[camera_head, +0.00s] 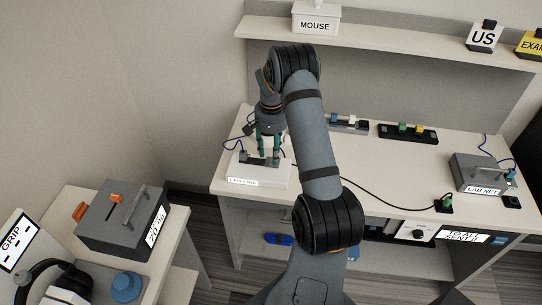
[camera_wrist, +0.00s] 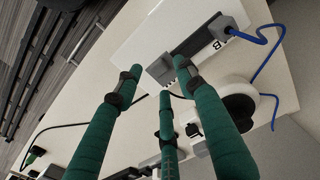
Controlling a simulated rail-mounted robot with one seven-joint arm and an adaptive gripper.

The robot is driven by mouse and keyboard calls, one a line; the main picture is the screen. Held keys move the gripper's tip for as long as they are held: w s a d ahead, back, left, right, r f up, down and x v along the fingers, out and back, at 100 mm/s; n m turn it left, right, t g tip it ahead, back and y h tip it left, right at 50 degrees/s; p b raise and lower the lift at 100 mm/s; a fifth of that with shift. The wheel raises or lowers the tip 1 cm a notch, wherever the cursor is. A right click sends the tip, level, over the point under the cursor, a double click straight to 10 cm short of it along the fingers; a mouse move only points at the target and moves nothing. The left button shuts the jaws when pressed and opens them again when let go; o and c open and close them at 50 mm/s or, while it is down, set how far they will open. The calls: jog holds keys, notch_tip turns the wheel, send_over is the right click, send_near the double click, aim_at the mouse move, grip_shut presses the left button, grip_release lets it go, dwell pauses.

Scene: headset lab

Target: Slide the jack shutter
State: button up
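A white box (camera_head: 270,181) with a small front label stands at the left end of the white table. In the wrist view the white box (camera_wrist: 137,40) has a dark slot strip (camera_wrist: 197,40) on its top. A small grey block (camera_wrist: 160,69), perhaps the shutter, sits at one end of the strip. A grey plug (camera_wrist: 230,22) with a blue cable sits at the other end. My gripper (camera_head: 268,156) points down at the box top. In the wrist view my gripper (camera_wrist: 158,80) has its green fingers apart around the grey block; contact is unclear.
A grey LAB NET box (camera_head: 482,174) stands at the table's right, with a black cable crossing the tabletop. Small coloured-jack strips (camera_head: 408,133) lie at the back. A shelf (camera_head: 390,44) hangs above. A side table at lower left holds a grey box (camera_head: 122,220).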

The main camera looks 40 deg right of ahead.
jog(key=shift+s+d+f, duration=0.15)
jog(key=shift+s+f, duration=0.05)
jog(key=shift+f, duration=0.9)
jog(key=shift+w+f, duration=0.15)
jog(key=shift+f, duration=0.35)
jog(key=shift+c, duration=0.6)
jog(key=c, duration=0.8)
grip_shut()
